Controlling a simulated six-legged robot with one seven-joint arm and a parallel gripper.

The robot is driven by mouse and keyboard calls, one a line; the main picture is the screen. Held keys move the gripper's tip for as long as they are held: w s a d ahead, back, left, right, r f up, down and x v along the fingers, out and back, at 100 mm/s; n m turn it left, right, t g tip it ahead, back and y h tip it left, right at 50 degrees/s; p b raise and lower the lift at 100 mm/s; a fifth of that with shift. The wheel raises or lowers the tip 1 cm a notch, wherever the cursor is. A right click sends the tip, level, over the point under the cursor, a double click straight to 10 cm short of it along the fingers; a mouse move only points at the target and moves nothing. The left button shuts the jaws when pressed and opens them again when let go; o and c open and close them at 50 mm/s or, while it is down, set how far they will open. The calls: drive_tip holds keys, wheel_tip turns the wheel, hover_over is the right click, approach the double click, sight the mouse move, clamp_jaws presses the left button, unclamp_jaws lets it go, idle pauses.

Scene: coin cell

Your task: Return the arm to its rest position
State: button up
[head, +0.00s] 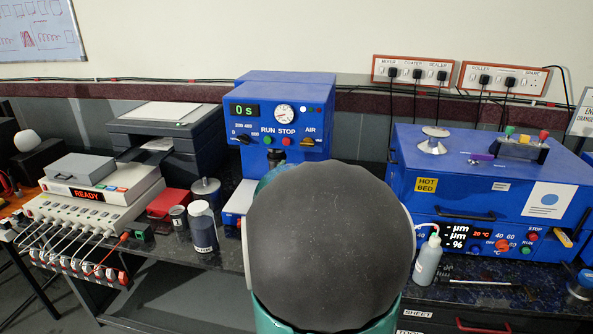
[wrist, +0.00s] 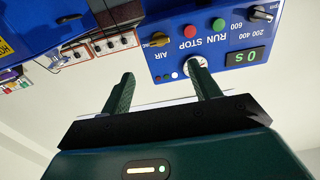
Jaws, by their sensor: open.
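My gripper (wrist: 161,85) shows in the wrist view, its two green fingers spread apart with nothing between them. Beyond the fingers, the blue machine's panel with RUN and STOP buttons appears upside down. In the head view my own arm, a big dark rounded link with teal below, fills the lower middle and rises in front of the blue mixer (head: 283,90). The gripper itself does not show in the head view; the arm link hides part of the bench and the lower mixer.
A blue hot-bed machine (head: 470,180) stands right of my arm, with a wash bottle (head: 427,258) at its front. A dark bottle (head: 203,228), a red box (head: 167,203), a printer (head: 170,135) and a cabled tester (head: 85,222) stand left.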

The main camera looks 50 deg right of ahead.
drive_tip(key=shift+d, duration=0.1)
idle(0.3)
drive_tip(key=w+a+n+t+y, duration=0.1)
drive_tip(key=w+a+n+y, duration=0.2)
drive_tip(key=a, duration=0.5)
drive_tip(key=w+a+n+t+y, duration=0.2)
drive_tip(key=a+y, duration=0.2)
drive_tip(key=a, duration=0.5)
drive_tip(key=w+a+n+t+y, duration=0.1)
drive_tip(key=w+a+n+y, duration=0.2)
drive_tip(key=a, duration=0.5)
drive_tip(key=s+a+f+n+g+y, duration=0.2)
drive_tip(key=s+a+g+y, duration=0.1)
drive_tip(key=s+a, duration=0.5)
drive_tip(key=s+a+f+n+g+y, duration=0.2)
drive_tip(key=s+a+n+y, duration=0.1)
drive_tip(key=s+a, duration=0.5)
drive_tip(key=a, duration=0.3)
drive_tip(key=shift+s+a+f+g, duration=0.15)
drive_tip(key=shift+s+a+g, duration=0.1)
drive_tip(key=shift+a+g, duration=0.15)
drive_tip(key=shift+d, duration=0.1)
drive_tip(key=c, duration=0.6)
drive_tip(key=shift+o, duration=0.2)
drive_tip(key=shift+d, duration=0.1)
